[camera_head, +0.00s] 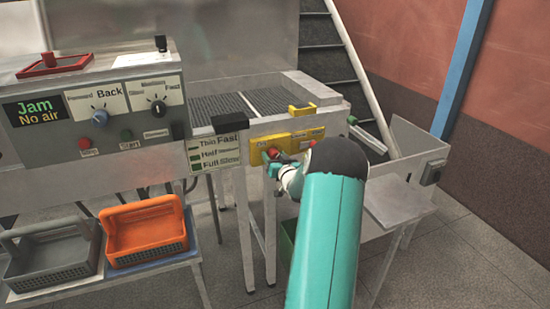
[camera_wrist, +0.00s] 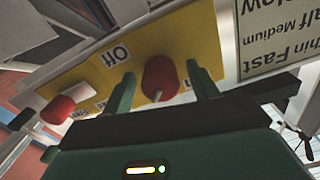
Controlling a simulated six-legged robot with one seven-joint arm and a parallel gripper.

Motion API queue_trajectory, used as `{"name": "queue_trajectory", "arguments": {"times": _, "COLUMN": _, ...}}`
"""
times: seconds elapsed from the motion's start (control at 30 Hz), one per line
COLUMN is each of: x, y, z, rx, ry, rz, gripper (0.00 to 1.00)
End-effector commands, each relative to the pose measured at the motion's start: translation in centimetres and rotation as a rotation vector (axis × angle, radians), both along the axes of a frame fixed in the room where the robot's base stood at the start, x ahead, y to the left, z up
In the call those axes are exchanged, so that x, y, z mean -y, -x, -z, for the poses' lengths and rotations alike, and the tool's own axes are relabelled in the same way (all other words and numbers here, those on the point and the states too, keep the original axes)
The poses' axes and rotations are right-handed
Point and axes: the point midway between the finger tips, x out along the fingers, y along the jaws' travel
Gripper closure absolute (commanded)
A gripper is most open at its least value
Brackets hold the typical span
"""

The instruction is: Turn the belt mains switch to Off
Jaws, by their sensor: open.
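The yellow switch panel (camera_head: 292,141) is on the front of the conveyor. It fills the upper part of the wrist view (camera_wrist: 75,75), where its lettering is inverted. A red knob (camera_wrist: 160,78) with a pale pointer mark sits between the fingers of my gripper (camera_wrist: 160,73). An "Off" label (camera_wrist: 115,54) is to the left of this knob. A second red knob (camera_wrist: 58,109) is farther left in the wrist view. My gripper is open, with one green finger on each side of the nearer knob; I cannot tell whether they touch it. In the head view my gripper (camera_head: 275,163) is at the panel's left part.
A "Thin Fast" label plate (camera_head: 214,152) is left of the panel. The control box (camera_head: 95,115) with several knobs and buttons stands farther left. An orange basket (camera_head: 145,233) and a grey basket (camera_head: 52,262) sit below. A metal chute (camera_head: 420,145) is on the right.

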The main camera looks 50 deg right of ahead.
Motion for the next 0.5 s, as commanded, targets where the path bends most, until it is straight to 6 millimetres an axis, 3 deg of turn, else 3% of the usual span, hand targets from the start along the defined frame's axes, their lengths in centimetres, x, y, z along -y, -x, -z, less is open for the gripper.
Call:
{"name": "queue_trajectory", "arguments": {"times": 0.27, "x": 0.13, "y": -0.23, "z": 0.04, "rx": -0.001, "ry": -0.001, "rz": 0.001, "gripper": 0.41}}
{"name": "queue_trajectory", "arguments": {"times": 0.5, "x": 0.12, "y": -0.21, "z": 0.03, "rx": -0.001, "ry": -0.001, "rz": 0.000, "gripper": 0.84}}
